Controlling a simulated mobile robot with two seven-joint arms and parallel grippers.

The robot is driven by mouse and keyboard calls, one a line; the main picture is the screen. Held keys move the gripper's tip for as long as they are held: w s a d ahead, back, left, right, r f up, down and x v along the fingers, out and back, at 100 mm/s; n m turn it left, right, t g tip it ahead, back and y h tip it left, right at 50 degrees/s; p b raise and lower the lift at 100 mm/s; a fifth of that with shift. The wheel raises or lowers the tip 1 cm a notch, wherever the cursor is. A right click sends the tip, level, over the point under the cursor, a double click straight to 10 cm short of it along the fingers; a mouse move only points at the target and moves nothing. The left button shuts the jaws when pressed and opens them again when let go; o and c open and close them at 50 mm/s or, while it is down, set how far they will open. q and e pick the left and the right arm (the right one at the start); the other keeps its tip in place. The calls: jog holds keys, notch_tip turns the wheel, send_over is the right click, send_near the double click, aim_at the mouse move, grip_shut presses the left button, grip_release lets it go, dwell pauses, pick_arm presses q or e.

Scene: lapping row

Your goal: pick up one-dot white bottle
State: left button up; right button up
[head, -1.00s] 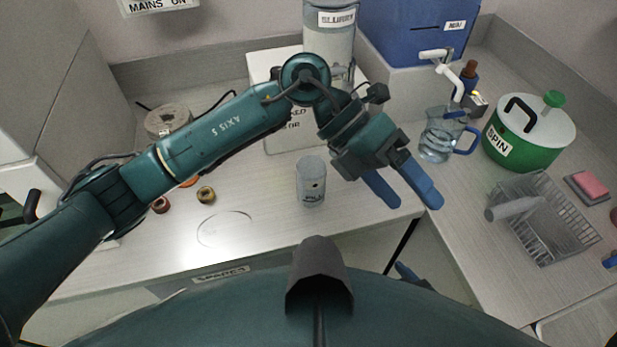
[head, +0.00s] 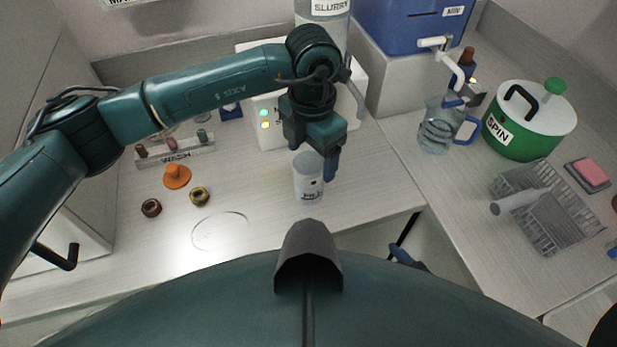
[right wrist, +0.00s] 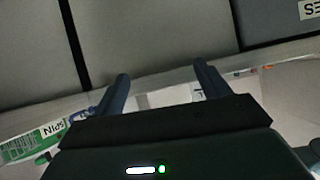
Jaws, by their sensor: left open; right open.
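My left gripper (head: 326,164) points down right beside and behind the bottle's top. One blue finger shows to the right of the bottle; the other is hidden, and I cannot tell whether they touch it. The left gripper is open. My right gripper is open and empty in the right wrist view (right wrist: 160,88), away from the bottle.
A white box (head: 269,135) with lights and the slurry container (head: 322,30) stand behind. Orange and brown pieces (head: 176,177) lie left of the bottle. A jug (head: 436,133), a green spinner (head: 521,140) and a wire basket (head: 565,222) stand right. The bench front is clear.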

aim_at(309, 171)
pick_arm(q)
jog(key=shift+w+a+f+p, duration=0.15)
jog(key=shift+f+p, duration=0.4)
jog(key=shift+f, duration=2.1)
jog(key=c, duration=1.1)
